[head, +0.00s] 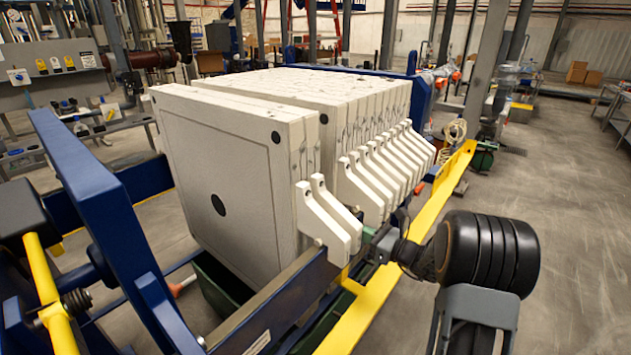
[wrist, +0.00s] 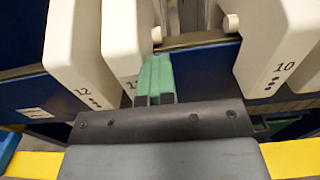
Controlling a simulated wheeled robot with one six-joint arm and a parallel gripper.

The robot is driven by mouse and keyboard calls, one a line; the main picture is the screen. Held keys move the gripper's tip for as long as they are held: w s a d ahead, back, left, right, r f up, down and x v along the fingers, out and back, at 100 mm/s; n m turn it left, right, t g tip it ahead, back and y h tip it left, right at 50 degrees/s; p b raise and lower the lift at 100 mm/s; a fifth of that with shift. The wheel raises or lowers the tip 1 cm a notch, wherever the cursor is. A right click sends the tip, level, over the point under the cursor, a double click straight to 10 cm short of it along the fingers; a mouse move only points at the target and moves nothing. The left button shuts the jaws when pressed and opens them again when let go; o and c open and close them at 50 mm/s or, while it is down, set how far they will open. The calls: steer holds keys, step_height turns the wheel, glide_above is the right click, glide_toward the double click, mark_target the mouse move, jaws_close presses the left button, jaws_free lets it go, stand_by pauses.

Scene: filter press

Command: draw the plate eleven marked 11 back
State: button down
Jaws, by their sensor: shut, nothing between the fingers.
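The plate marked 11 shows in the wrist view as a cream handle (wrist: 123,38); its first digit shows and the rest of the marking is covered by my fingers. In the head view its handle (head: 337,212) is the second from the front. My gripper (wrist: 155,72) has green fingers, shut together and empty. They are at the right side of plate eleven's handle, in the gap before plate ten; whether they touch it I cannot tell. In the head view my gripper (head: 368,236) is just right of that handle.
Plate twelve (wrist: 78,50) stands close left of plate eleven. Plate ten (wrist: 275,50) stands to the right, across a gap, at the front of the packed plates (head: 330,88). A dark blue side rail (head: 275,305) and yellow beam (head: 375,300) run beneath the handles.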

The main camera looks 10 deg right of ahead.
mark_target(357, 240)
steer(key=shift+s+a, duration=1.2)
steer(key=shift+a, duration=0.15)
steer(key=w+d+v, duration=0.1)
steer(key=v, duration=0.7)
steer(key=shift+d, duration=0.2)
